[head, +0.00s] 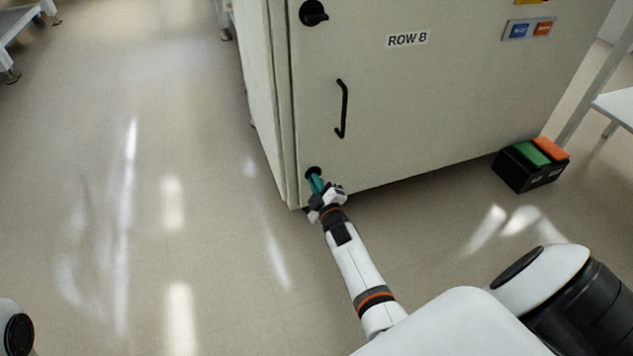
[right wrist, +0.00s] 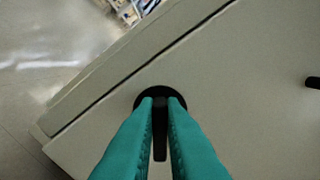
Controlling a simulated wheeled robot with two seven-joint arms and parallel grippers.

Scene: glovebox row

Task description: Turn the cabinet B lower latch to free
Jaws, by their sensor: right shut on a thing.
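The cabinet B lower latch (head: 312,173) is a black round knob with a lever, low on the left edge of the cabinet door (head: 370,100). In the right wrist view the latch lever (right wrist: 160,146) lies between the teal fingers, in front of its round black base. My right gripper (head: 316,184) is shut on the lever, and in the wrist view its fingertips (right wrist: 161,100) flank it at the base. The fingers partly hide the latch in the head view. My left gripper is not in view.
A black upper latch (head: 313,12) and a black door handle (head: 342,108) sit higher on the door. A black box with green and orange tops (head: 531,165) stands on the floor to the right. The floor (head: 140,200) left of the cabinet is clear.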

